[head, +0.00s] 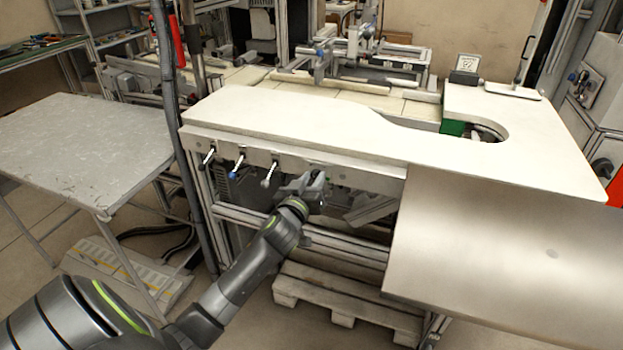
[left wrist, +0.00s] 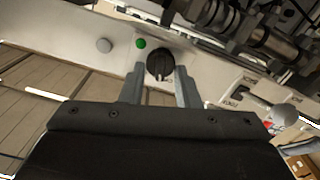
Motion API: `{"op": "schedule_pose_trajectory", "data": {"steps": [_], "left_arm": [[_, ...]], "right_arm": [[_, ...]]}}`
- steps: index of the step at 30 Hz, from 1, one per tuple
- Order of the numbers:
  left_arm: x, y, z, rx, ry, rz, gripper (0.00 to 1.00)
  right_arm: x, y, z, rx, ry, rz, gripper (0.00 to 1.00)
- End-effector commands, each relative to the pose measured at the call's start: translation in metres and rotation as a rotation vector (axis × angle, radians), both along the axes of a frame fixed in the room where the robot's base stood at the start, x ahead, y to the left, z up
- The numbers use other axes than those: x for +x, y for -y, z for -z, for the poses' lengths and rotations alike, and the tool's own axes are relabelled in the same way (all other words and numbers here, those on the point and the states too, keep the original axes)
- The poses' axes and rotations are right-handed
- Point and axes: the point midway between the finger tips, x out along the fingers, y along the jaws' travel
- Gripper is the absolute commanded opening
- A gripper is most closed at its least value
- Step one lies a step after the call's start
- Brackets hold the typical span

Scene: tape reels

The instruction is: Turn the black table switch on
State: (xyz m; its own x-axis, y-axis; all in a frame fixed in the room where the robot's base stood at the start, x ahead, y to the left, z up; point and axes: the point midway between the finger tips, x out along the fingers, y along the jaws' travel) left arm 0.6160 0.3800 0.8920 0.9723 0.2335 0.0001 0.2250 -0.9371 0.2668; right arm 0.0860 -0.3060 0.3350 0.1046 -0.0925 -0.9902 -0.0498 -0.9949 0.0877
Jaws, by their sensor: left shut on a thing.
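The black table switch (left wrist: 159,66) is a round knob with a raised grip on the light front panel under the table edge. It shows in the left wrist view between the two grey fingers of my left gripper (left wrist: 160,79), which is shut on it. A small green round light or button (left wrist: 140,43) sits just up and left of the knob. In the head view my left gripper (head: 316,186) is at the front panel below the white tabletop (head: 290,115), and it hides the switch. My right gripper is not in view.
Several levers with ball ends, one blue (head: 233,174), stick out of the panel left of my gripper. A metal sheet (head: 500,245) hangs at the right front. A grey table (head: 85,135) stands at left, and a dark upright post (head: 170,110) stands between.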

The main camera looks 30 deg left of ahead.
Motion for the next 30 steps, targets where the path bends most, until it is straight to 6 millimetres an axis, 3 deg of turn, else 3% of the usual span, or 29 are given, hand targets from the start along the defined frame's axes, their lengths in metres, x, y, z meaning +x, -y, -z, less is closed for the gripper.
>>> {"op": "schedule_pose_trajectory", "data": {"steps": [18,30], "left_arm": [[0.000,0.004,0.000,0.559,-0.138,0.000,0.06],[0.001,0.005,0.001,0.803,-0.195,0.000,0.06]], "right_arm": [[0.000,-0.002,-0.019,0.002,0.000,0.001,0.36],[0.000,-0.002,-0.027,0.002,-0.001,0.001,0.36]]}}
